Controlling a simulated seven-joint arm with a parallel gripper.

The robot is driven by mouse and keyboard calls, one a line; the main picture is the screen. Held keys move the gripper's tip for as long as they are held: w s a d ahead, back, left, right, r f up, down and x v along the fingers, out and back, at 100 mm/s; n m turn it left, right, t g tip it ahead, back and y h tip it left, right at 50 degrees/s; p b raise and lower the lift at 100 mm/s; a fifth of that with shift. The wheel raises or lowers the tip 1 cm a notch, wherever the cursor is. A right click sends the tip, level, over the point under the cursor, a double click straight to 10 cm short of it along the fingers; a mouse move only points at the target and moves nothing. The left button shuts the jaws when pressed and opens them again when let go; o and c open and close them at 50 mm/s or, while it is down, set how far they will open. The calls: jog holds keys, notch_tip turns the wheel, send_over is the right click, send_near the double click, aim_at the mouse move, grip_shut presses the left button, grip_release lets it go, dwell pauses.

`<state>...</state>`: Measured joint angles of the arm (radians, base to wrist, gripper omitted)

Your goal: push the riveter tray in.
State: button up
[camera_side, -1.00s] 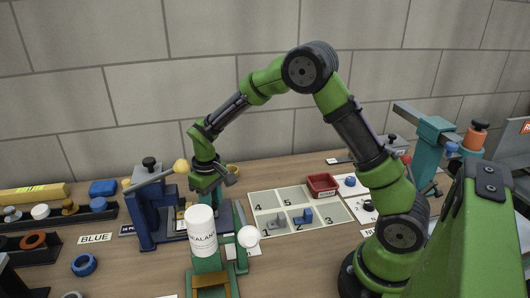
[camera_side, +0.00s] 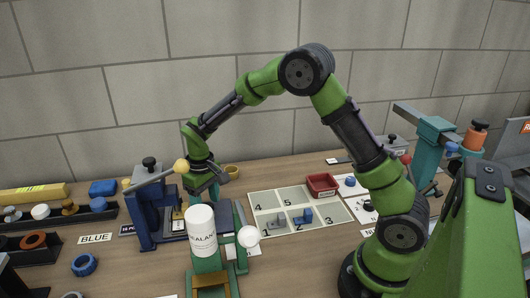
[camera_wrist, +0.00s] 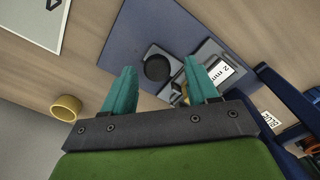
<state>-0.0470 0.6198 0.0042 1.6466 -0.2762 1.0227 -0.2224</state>
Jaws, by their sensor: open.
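The blue lever press (camera_side: 144,222), which looks like the riveter, stands at the left with a yellow ball on its lever. In the wrist view, its flat blue base (camera_wrist: 135,37) carries a grey sliding plate, the likely tray, with a round black knob (camera_wrist: 157,67) and a "2 mm" label (camera_wrist: 222,70). My gripper (camera_wrist: 160,68) is open, its teal fingers on either side of the knob in this view. I cannot tell whether they touch it. In the side view my gripper (camera_side: 207,192) is low over the right end of the press base, partly behind the white bottle.
A white sealant bottle (camera_side: 201,232) stands on a green fixture in front of my gripper. A yellow ring (camera_wrist: 66,108) lies near the base. The numbered mat (camera_side: 330,212) and red bin (camera_side: 322,184) are to the right.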

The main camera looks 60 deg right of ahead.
notch_tip(320, 180, up, 16)
jog(key=shift+r, duration=0.15)
dwell(0.4)
